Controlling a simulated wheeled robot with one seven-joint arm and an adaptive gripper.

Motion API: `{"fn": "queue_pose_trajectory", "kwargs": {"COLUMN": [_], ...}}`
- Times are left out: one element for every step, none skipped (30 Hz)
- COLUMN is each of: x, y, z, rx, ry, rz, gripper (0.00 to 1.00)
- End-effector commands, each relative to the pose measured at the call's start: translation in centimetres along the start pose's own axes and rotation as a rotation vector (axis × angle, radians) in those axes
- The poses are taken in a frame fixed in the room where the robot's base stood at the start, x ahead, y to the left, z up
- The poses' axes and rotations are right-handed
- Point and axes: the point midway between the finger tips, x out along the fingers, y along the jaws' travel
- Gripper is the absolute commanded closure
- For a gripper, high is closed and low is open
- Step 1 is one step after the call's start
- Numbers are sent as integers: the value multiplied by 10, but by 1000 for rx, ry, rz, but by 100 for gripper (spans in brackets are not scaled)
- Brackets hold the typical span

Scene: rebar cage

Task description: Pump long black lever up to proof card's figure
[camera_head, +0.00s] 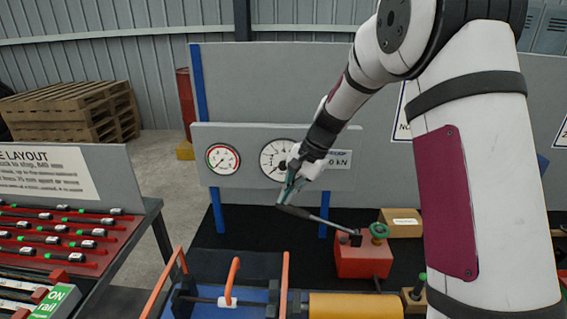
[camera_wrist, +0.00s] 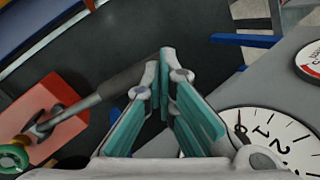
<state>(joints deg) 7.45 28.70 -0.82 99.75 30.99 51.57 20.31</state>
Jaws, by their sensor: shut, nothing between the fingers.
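The long black lever (camera_head: 322,220) slants up and left from the red pump block (camera_head: 362,261), its thick black grip at the free end. In the wrist view the lever (camera_wrist: 125,80) runs from the red block (camera_wrist: 48,105) to just beside my fingertips. My gripper (camera_head: 283,202) is shut and empty at the lever's grip end; I cannot tell whether they touch. It also shows in the wrist view (camera_wrist: 163,62). A white dial (camera_head: 276,161) is partly hidden by my wrist; the wrist view shows its low numbers (camera_wrist: 268,140). I cannot pick out a readable proof card.
A smaller red-and-green-rimmed gauge (camera_head: 222,159) is left of the dial. A green knob (camera_head: 379,231) tops the pump block. A blue fixture with orange bars (camera_head: 232,282) and a yellow cylinder (camera_head: 355,305) are in front. A rack of rods (camera_head: 60,235) stands left.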

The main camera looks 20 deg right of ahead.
Motion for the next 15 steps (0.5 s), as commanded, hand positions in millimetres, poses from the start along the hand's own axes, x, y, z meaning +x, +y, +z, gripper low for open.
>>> {"fn": "queue_pose_trajectory", "kwargs": {"x": [3, 5, 7, 8, 10, 11, 12, 12, 12, 12, 12, 12, 12, 12, 12], "y": [0, 0, 0, 0, 0, 0, 0, 0, 0, 0, 0, 0, 0, 0, 0], "z": [0, 0, 0, 0, 0, 0, 0, 0, 0, 0, 0, 0, 0, 0, 0], "rx": [0, 0, 0, 0, 0, 0, 0, 0, 0, 0, 0, 0, 0, 0, 0], "ry": [-2, -2, -2, -2, -2, -2, -1, -1, 0, 0, 0, 0, 0, 0, 0], "rz": [1, 1, 1, 1, 1, 1, 0, 0, 0, 0, 0, 0, 0, 0, 0], "gripper": [100, 100, 100, 100, 100, 100, 100, 100, 100, 100, 100, 100, 100, 100, 100]}}
